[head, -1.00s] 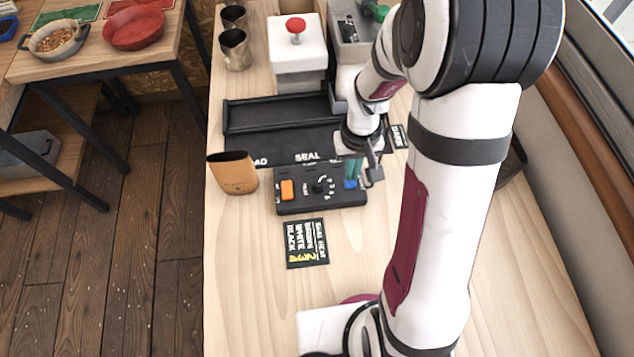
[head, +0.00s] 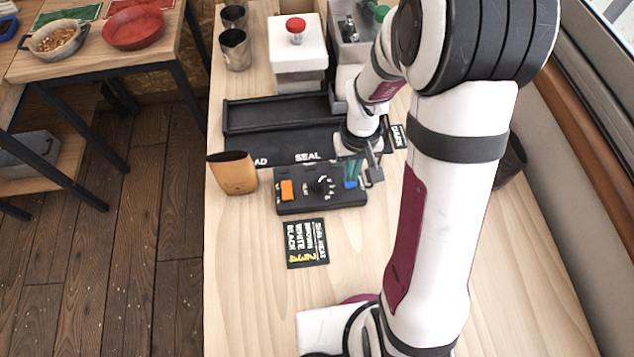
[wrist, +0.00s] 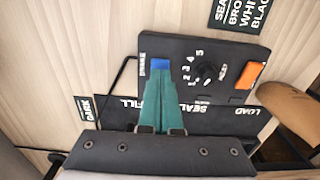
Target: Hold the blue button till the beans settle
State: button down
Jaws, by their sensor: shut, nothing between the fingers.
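The blue button (wrist: 160,64) is on the black control box (head: 300,207), at the end beside the word "SHAKE" in the wrist view. In the head view the blue button (head: 350,184) shows just below my gripper (head: 354,178). My gripper's teal fingers (wrist: 161,82) are shut with nothing between them. Their tips are at the blue button's edge; I cannot tell whether they press it. A tan bag (head: 232,174) stands upright with its top open, left of the box. I cannot see any beans in it.
The box also has an orange switch (head: 287,190) and a numbered black dial (head: 323,186). A black card (head: 306,243) lies in front. Behind stands a black tray (head: 275,115) and a white unit with a red knob (head: 295,27). The front left tabletop is clear.

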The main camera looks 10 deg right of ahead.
jog(key=shift+f, duration=0.9)
dwell(1.9)
notch_tip(320, 180, up, 6)
jog(key=shift+f, duration=0.25)
jog(key=shift+r, duration=0.3)
dwell(0.4)
jog(key=shift+s+r, duration=0.15)
jog(key=shift+r, duration=0.1)
jog(key=s+a+r+m+y, duration=0.1)
jog(key=s+a+r+m, duration=0.1)
jog(key=s+r, duration=0.3)
jog(key=s+a+r+m, duration=0.3)
jog(key=s+r, duration=0.3)
jog(key=s, duration=0.7)
jog(key=shift+s+a+m+y, duration=0.3)
jog(key=shift+s+y, duration=0.05)
jog(key=shift+y, duration=0.05)
